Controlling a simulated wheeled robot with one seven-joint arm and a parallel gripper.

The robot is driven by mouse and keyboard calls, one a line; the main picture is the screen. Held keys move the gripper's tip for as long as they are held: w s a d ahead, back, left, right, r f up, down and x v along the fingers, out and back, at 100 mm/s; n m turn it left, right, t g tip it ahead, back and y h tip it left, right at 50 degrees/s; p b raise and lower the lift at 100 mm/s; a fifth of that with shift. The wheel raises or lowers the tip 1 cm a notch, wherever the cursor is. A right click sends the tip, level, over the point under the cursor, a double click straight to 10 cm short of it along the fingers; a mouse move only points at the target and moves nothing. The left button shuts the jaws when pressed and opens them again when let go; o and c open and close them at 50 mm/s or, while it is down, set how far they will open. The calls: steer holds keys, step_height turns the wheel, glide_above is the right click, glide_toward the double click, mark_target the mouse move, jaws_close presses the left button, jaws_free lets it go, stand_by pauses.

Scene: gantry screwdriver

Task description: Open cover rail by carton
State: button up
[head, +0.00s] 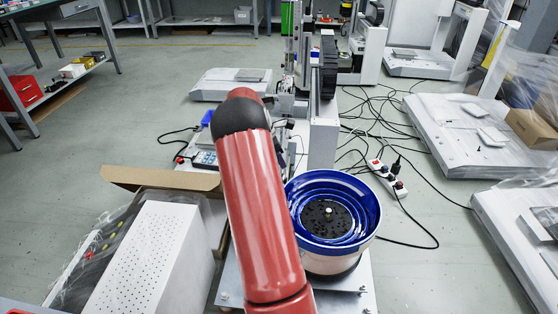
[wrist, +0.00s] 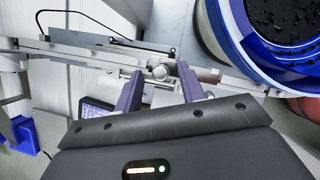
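The open carton (head: 160,179) is at the lower left of the head view, its brown flap behind a white perforated box. In the wrist view a pale metal rail (wrist: 75,50) runs across the upper part; I cannot tell for sure that it is the cover rail. My gripper (wrist: 160,77) has its two dark purple fingers apart, with a small round metal fitting (wrist: 160,72) of the rail assembly showing between or behind them. Contact is not clear. In the head view my red arm hides the gripper and part of the machine.
A blue bowl feeder (head: 362,207) stands right of my arm; its rim also shows in the wrist view (wrist: 240,45). The white perforated box (head: 140,262) is at lower left. Cables and a power strip (head: 387,178) lie on the floor at right. Open floor lies at left.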

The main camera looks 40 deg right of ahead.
steer(key=shift+s+d+f, duration=0.1)
steer(key=shift+f, duration=0.2)
jaws_close()
steer(key=shift+d+r, duration=0.1)
